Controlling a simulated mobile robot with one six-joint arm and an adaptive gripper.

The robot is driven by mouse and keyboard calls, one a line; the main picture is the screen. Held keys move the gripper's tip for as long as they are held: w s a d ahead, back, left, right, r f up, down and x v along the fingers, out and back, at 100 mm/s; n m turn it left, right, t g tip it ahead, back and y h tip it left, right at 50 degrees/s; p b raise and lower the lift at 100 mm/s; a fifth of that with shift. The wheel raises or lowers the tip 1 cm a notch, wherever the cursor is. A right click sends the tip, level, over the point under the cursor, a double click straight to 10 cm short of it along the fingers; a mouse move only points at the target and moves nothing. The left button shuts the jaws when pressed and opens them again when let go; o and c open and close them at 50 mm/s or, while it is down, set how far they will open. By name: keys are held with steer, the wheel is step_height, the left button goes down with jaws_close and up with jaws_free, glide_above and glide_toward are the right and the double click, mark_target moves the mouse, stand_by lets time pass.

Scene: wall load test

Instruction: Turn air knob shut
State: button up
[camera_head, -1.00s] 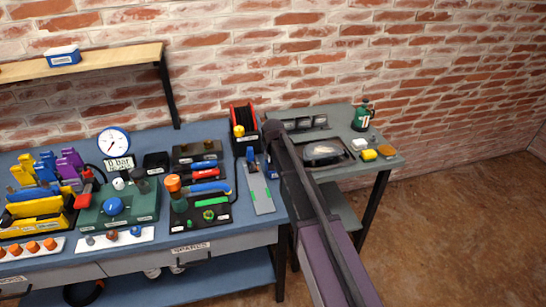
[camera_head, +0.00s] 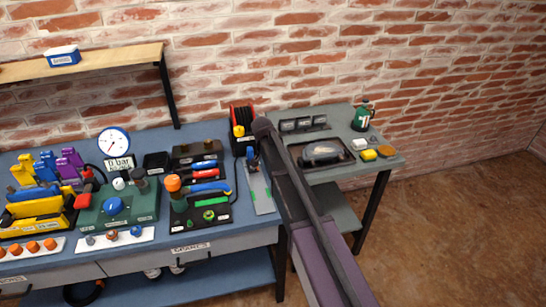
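A green box (camera_head: 140,215) sits on the blue bench and carries a round blue knob (camera_head: 113,207) on its front part. I take this as the air knob, but its marking is too small to read.
A white strip (camera_head: 95,240) with small knobs lies in front. Yellow, blue and purple clamps (camera_head: 40,185) crowd the left. A shelf (camera_head: 85,64) hangs above.

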steer(key=o, duration=1.1)
steer(key=shift+o, duration=0.2)
steer(key=shift+n, duration=0.4)
